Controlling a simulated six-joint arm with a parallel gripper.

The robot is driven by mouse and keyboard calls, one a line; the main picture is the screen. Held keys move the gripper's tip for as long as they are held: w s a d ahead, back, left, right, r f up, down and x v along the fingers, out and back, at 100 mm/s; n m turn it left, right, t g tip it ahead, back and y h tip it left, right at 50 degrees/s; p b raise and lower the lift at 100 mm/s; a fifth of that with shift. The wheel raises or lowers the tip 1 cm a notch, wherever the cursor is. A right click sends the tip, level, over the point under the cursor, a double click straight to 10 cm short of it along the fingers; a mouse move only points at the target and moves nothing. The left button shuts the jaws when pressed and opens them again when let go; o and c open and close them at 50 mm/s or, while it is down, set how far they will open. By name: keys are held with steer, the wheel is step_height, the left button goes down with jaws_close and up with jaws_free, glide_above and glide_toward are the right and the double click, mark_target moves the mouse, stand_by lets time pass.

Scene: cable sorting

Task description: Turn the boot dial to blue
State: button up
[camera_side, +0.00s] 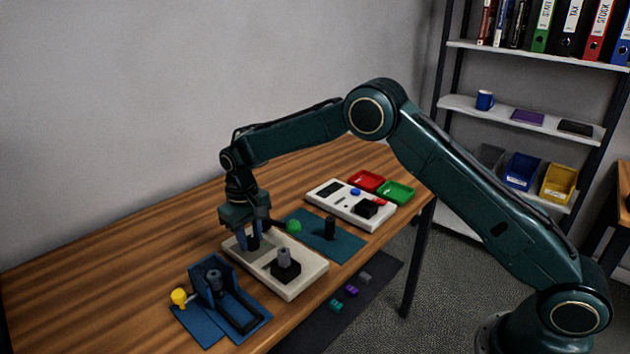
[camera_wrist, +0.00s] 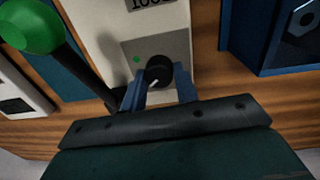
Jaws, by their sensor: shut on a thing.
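The boot dial is a round black knob with a white pointer line, seen in the wrist view (camera_wrist: 158,72); the line points down and left there. A green dot (camera_wrist: 137,59) lies on the grey panel left of the knob. No blue mark shows. The dial's cream box (camera_side: 303,285) stands on the table in the side view. My gripper (camera_side: 250,243) points down over the box's far left end. Its two blue fingers (camera_wrist: 158,85) are shut on the dial, one on each side, and partly hide the panel.
A green-ended black piece (camera_wrist: 30,25) stands close beside my gripper. A black block with a grey peg (camera_side: 285,266) sits on the same box. A blue fixture (camera_side: 217,292) with a yellow knob (camera_side: 179,297) and a teal mat (camera_side: 342,245) flank the box. Bare table lies behind.

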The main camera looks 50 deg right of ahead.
mark_target(249, 239)
steer(key=shift+m, duration=0.5)
steer(key=o, duration=1)
steer(key=shift+r, duration=0.1)
steer(key=r, duration=1.3)
steer(key=shift+a+r, duration=0.3)
steer(key=shift+r, duration=0.05)
